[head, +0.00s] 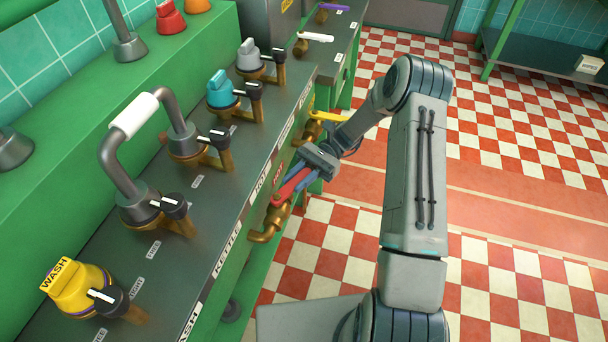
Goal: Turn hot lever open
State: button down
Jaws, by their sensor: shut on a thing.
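The red lever (289,188) sits on a brass tap (271,222) on the front face of the green counter. My gripper (302,180) reaches in from the right and is shut on the red lever. A blue strip shows alongside the lever at the fingers; I cannot tell whether it is a finger or another handle. The gripper hides part of the lever and its joint with the tap. No water shows at the spout.
A yellow lever (328,116) on a brass tap is just beyond my gripper. The counter top (212,205) carries several valves, a silver pipe with a white grip (134,115) and a yellow WASH knob (76,289). The checkered floor (330,240) is open at right.

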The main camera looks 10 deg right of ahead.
jog(key=shift+w+a+g, duration=0.1)
jog(key=shift+a+g, duration=0.05)
jog(key=shift+g, duration=0.15)
jog(key=c, duration=1.2)
grip_release()
jog(key=shift+o, duration=0.2)
jog(key=shift+r, duration=0.1)
jog(key=shift+r, duration=0.3)
jog(key=r, duration=0.2)
jog(key=d+r, duration=0.1)
jog(key=r, duration=0.1)
jog(key=shift+s+r+p, duration=0.1)
jog(key=shift+s+p, duration=0.1)
jog(key=shift+p, duration=0.2)
jog(key=s+d+r, duration=0.3)
jog(key=d+r, duration=0.3)
jog(key=d, duration=0.4)
jog(key=shift+p, duration=0.4)
